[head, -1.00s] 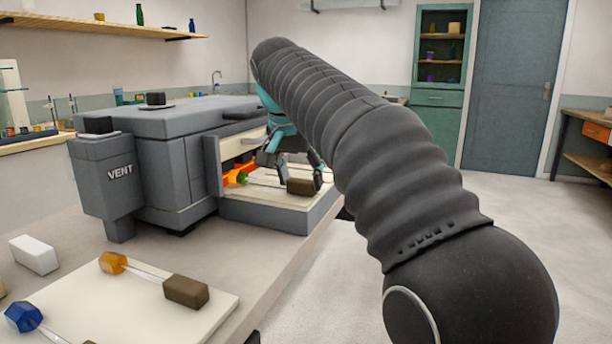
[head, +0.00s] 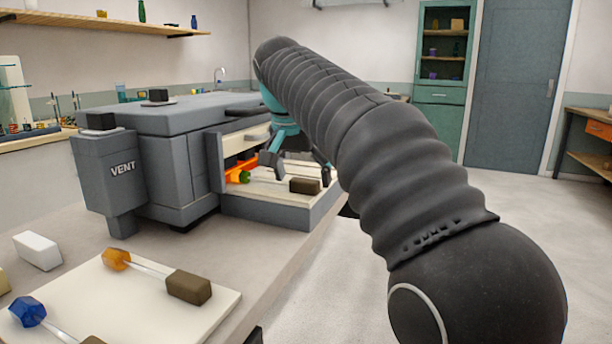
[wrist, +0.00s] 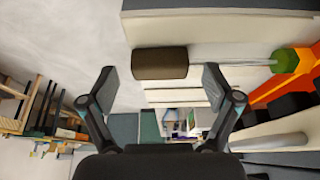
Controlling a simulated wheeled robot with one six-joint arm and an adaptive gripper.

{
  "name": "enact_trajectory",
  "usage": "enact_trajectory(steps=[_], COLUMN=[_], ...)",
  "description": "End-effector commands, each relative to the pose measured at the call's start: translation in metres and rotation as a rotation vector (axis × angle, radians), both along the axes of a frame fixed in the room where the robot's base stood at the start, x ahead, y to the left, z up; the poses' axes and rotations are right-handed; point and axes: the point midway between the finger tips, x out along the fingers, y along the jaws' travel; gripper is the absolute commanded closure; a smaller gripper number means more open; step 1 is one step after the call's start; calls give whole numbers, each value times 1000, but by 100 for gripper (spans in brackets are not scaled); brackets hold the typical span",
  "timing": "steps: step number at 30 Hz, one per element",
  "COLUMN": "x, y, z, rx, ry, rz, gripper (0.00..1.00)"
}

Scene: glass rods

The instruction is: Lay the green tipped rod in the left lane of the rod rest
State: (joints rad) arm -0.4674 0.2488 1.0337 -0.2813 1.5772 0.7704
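The green tipped rod has a green tip (head: 240,177), a thin clear shaft and a brown block end (head: 304,186). It lies on a cream surface at the open front of the grey vent machine. In the wrist view its brown block (wrist: 159,63) is at the top middle and its green tip (wrist: 284,61) at the right. My gripper (head: 299,175) is open just above and behind the brown block. Its fingertips (wrist: 161,82) are wide apart, with the block beyond them and not held. I cannot make out which lane the rod lies in.
The grey machine (head: 165,175) has an orange part (head: 244,164) inside its opening, beside the green tip. A cream board (head: 150,310) in front carries an amber tipped rod (head: 190,287) and a blue tipped one (head: 28,311). A white block (head: 38,251) stands left. Floor is clear right.

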Motion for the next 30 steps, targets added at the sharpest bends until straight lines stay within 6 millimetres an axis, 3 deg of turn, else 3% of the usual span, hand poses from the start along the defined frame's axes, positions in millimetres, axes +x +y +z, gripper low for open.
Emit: enact_trajectory(steps=[11, 30], x=[-2, -36], y=[1, 13], z=[5, 88], rx=[1, 1], ry=[-1, -3], rz=[0, 0], gripper=[9, 9])
